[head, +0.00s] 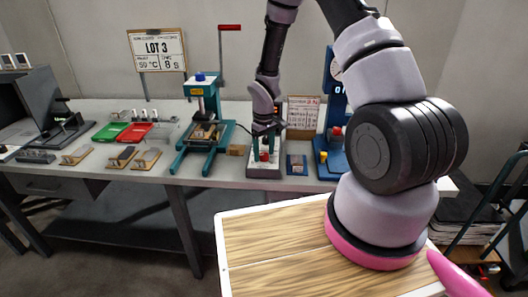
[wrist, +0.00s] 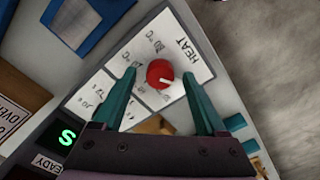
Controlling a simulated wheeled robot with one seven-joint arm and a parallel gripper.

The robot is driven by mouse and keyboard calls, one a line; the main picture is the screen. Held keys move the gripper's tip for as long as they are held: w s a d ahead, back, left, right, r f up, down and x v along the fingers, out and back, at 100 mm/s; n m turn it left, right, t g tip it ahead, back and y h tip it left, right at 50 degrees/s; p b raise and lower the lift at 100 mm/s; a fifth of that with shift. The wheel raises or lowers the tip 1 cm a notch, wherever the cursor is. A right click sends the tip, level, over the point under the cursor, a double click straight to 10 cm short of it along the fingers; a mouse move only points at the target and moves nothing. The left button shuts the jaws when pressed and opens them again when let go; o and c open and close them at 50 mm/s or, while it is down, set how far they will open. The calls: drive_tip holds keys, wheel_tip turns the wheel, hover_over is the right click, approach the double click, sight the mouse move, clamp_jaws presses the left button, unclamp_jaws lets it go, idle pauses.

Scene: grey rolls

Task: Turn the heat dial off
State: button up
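The heat dial (wrist: 158,73) is a round red knob with a white pointer mark, on a white panel (wrist: 192,50) lettered HEAT with temperature marks. In the wrist view the pointer is toward the lower right; I cannot read which mark it meets. My gripper (wrist: 160,78) has two teal fingers, one on each side of the dial, with gaps to it. It is open and holds nothing. In the head view the red dial (head: 264,156) sits on a small grey box on the bench, just under my gripper (head: 265,150). The arm hides part of the box's surroundings.
A teal press (head: 203,120) stands left of the dial box, and a blue machine (head: 331,150) stands to its right. A small blue block (head: 296,164) lies close by on the right. A LOT 3 sign (head: 157,50) stands behind. Red and green trays lie farther left.

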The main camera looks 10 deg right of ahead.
wheel_tip(320, 180, up, 11)
idle(0.5)
drive_tip(key=shift+f, duration=0.1)
wheel_tip(320, 180, up, 10)
drive_tip(key=m+t, duration=0.1)
drive_tip(key=m, duration=0.1)
hover_over(264, 154)
drive_tip(key=s+d, duration=0.1)
drive_tip(key=d, duration=0.1)
drive_tip(key=s+d+r+m+t, duration=0.25)
drive_tip(key=s+r, duration=0.25)
drive_tip(key=r, duration=0.6)
drive_tip(key=s+d+r+m+t+y, duration=0.1)
drive_tip(key=s+r+m, duration=0.4)
drive_tip(key=s+r, duration=0.7)
drive_tip(key=s+t+y, duration=0.1)
drive_tip(key=s+t, duration=0.1)
drive_tip(key=s, duration=0.2)
drive_tip(key=shift+s+r+t, duration=0.2)
drive_tip(key=shift+r+t, duration=0.05)
drive_tip(key=shift+t, duration=0.1)
